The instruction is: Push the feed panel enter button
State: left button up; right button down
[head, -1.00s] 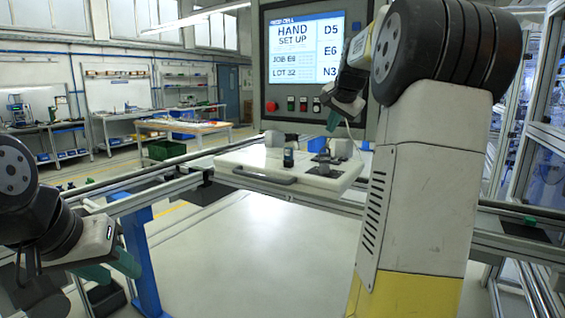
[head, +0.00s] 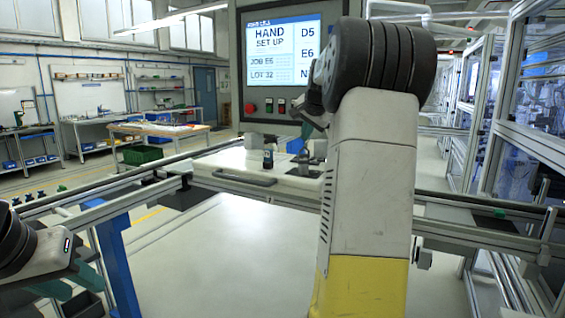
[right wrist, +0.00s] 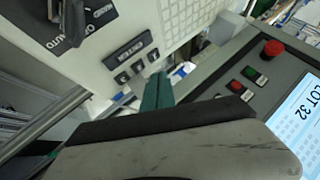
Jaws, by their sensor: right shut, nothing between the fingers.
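Below the screen are a red mushroom button (head: 250,108) and small green and red buttons (head: 275,105). My left gripper (head: 72,284) appears open and empty at lower left.
A white board with a handle (head: 235,179) and small fixtures lies on the rail frame below the panel. Workbenches (head: 160,129) stand behind; glass-sided cabinets are at right.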

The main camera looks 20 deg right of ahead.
jog(key=shift+f, duration=2.6)
jog(key=shift+f, duration=0.1)
jog(key=shift+f, duration=0.35)
jog(key=shift+f, duration=0.5)
dwell(0.7)
jog(key=shift+r, duration=0.95)
jog(key=shift+r, duration=0.1)
jog(key=shift+r, duration=2.4)
